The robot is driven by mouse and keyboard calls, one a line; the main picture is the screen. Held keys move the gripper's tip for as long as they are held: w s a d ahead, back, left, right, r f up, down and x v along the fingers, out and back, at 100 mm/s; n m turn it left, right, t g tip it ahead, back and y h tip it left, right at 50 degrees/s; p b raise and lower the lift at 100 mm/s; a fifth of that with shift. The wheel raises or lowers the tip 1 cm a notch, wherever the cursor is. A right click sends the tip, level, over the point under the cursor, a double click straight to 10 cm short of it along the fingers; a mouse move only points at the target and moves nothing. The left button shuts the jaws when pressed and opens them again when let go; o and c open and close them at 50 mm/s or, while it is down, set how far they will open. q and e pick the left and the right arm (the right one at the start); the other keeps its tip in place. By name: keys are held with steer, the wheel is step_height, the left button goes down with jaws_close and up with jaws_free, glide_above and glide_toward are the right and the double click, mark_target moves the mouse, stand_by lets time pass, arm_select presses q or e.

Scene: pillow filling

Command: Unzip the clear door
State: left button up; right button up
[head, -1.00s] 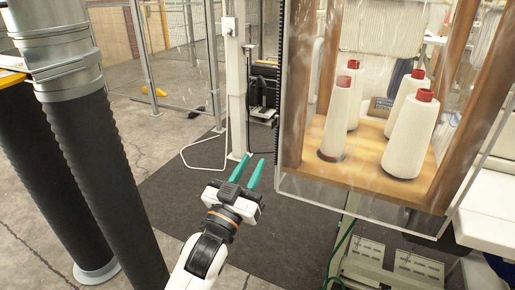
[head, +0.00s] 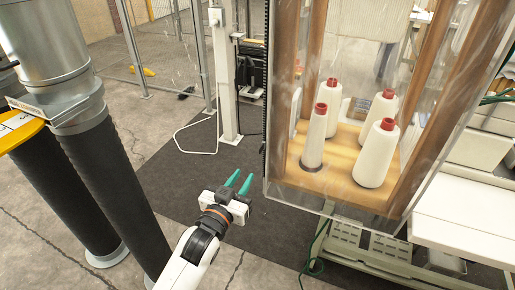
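The clear door (head: 300,195) is a transparent sheet over the front of a wooden cabinet with cones of white thread inside. A dark toothed strip, seemingly the zipper (head: 266,70), runs down its left edge. A small dark piece, perhaps the pull (head: 262,148), sits near the strip's lower end; it is too small to be sure. My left gripper (head: 241,178) has two green fingers, apart with nothing between them. In the picture it is just left of the door's lower left corner, below the dark piece, and not touching the door. My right gripper is out of view.
Large dark ribbed ducts (head: 95,180) stand at the left. A white post (head: 227,80) and a cable stand behind my gripper. A white table (head: 465,215) and a grey-green machine base (head: 370,250) are at the right. The dark mat (head: 200,180) is clear.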

mark_target(260, 151)
arm_select(q)
steer(key=p+x, duration=0.2)
steer(key=x, duration=0.8)
steer(key=shift+w, duration=0.35)
steer(key=shift+d, duration=0.1)
jaws_close()
stand_by(0.8)
